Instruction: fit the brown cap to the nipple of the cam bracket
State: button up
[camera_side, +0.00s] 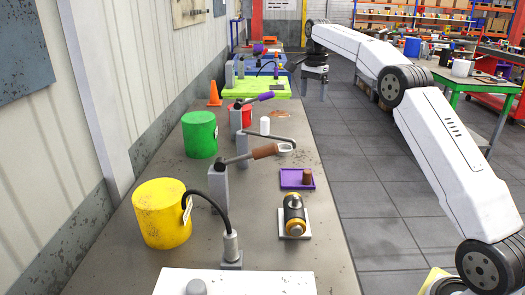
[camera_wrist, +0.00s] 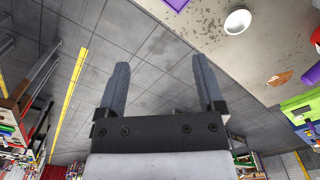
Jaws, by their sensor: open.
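The brown cap (camera_side: 307,177) looks like the small brown cylinder standing on a purple tray (camera_side: 286,184) on the bench in the side view. I cannot tell for sure which part is the cam bracket. A white plate (camera_side: 240,284) with a rounded grey knob (camera_side: 197,287) at the near edge is cut off by the frame. My gripper (camera_wrist: 161,85) is open and empty in the wrist view, with grey floor behind its two fingers. The cap does not show in the wrist view.
A black and gold cylinder (camera_side: 295,215) lies on a white base. A grey fitting (camera_side: 231,248) has a black hose. Yellow (camera_side: 160,213) and green (camera_side: 199,135) drums stand at left. A brown-handled lever (camera_side: 264,151) reaches across the bench. A white cup (camera_wrist: 237,22) stands beyond.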

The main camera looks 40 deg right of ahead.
send_over(307, 171)
jog(key=f, duration=2.2)
jog(key=shift+a+f, duration=0.15)
jog(key=shift+a, duration=0.05)
jog(key=shift+f, duration=1.45)
jog(key=shift+f, duration=0.1)
jog(key=shift+d+f, duration=0.15)
jog(key=shift+f, duration=2.3)
grip_shut()
